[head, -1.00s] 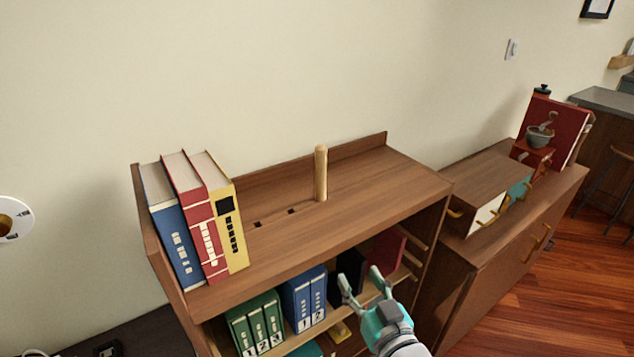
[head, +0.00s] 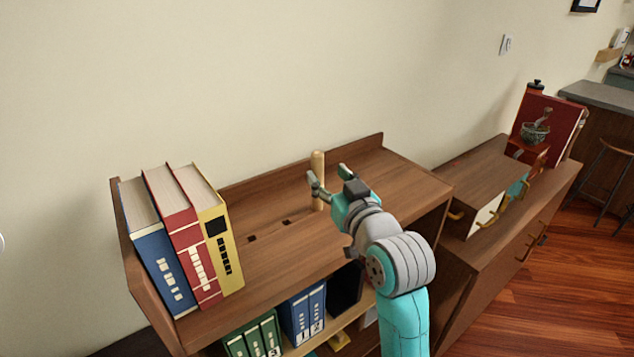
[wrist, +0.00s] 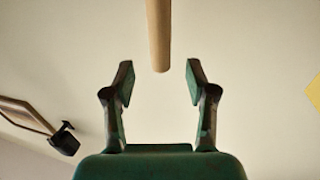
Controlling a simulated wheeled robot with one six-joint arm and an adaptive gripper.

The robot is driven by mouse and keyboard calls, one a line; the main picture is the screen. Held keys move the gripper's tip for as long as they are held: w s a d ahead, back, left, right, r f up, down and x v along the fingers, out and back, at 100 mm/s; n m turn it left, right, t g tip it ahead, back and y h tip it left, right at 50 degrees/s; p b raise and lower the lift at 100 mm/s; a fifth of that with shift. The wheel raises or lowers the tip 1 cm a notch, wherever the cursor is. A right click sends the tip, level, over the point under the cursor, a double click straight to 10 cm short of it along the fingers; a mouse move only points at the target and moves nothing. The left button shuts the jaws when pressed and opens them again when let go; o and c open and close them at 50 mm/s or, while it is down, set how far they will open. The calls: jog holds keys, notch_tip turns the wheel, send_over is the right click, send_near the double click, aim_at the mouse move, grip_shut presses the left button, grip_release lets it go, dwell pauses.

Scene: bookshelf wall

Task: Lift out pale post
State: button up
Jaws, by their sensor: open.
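The pale post (head: 318,168) is a round wooden peg standing upright on the top of the bookshelf (head: 390,180), near its back edge. Its foot is partly hidden by my gripper. My gripper (head: 328,174) is open, above the shelf top beside the post, with its fingers pointing toward it. The fingers hold nothing.
Two small dark holes (head: 287,221) lie left of the post. Three tall books, blue, red and yellow (head: 217,240), stand at the shelf's left end. Blue binders (head: 308,312) sit below. A low cabinet (head: 505,240) stands right. The wall is close behind.

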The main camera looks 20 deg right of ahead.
aim_at(320, 168)
jog(key=shift+w+a+f, duration=0.1)
jog(key=shift+w+a, duration=0.05)
jog(key=shift+w, duration=1.4)
jog(key=shift+w+a+f, duration=0.1)
jog(key=shift+w+a, duration=0.05)
jog(key=shift+w, duration=1.4)
grip_shut()
